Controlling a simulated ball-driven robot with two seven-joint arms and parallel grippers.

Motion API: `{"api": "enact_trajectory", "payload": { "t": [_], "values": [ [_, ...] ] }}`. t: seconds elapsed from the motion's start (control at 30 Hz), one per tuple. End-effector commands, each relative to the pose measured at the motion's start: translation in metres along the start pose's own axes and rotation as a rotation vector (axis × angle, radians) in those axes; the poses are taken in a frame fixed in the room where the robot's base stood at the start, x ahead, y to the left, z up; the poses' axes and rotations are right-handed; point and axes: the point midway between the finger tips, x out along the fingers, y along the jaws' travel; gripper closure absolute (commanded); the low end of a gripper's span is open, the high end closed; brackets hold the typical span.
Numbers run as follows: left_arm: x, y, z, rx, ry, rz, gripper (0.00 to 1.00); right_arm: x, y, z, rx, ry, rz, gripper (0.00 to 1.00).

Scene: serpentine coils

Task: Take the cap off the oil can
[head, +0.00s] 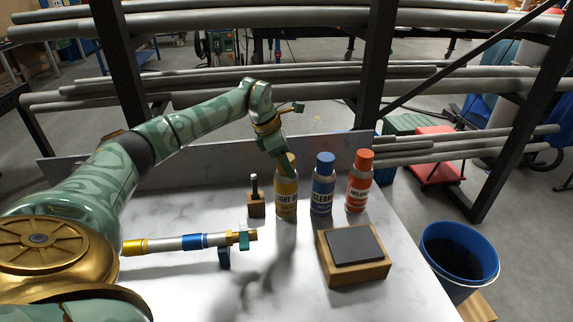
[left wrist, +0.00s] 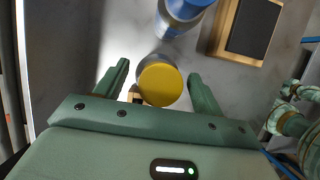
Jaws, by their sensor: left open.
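The oil can is a yellow can (head: 286,197) with a label, upright on the table, with a yellow cap on top. In the left wrist view the round yellow cap (left wrist: 160,84) shows from above. My left gripper (head: 284,166) reaches down over the can's top from the left, hiding part of it. In the left wrist view my left gripper (left wrist: 160,80) is open, one finger on each side of the cap, with gaps visible at both sides. I cannot tell how far down the fingertips reach.
A blue can (head: 323,187) stands close right of the oil can, then a red-capped can (head: 360,184). A small wooden block (head: 256,206) with an upright pin stands left. A dark pad (head: 354,246) on a wooden base lies in front. A blue bin (head: 459,255) stands beyond the table's edge.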

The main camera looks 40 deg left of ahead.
Motion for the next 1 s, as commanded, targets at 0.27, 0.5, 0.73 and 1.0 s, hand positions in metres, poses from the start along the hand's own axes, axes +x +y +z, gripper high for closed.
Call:
{"api": "enact_trajectory", "payload": {
  "t": [0.27,0.5,0.73,1.0],
  "values": [
    [-0.001,0.0,0.0,0.0,0.0,0.0,0.79,0.0,0.0,0.0,-0.001,0.001,0.0,0.64],
    [-0.001,0.0,0.0,0.0,0.0,0.0,0.79,0.0,0.002,0.0,-0.003,0.0,0.003,0.64],
    [-0.017,0.001,0.007,0.0,-0.003,0.002,0.79,-0.004,0.005,0.0,-0.004,0.0,0.006,0.64],
    [-0.065,-0.03,0.034,0.006,-0.004,0.002,0.79,-0.016,0.006,-0.003,-0.003,0.005,0.009,0.64]
  ]
}}
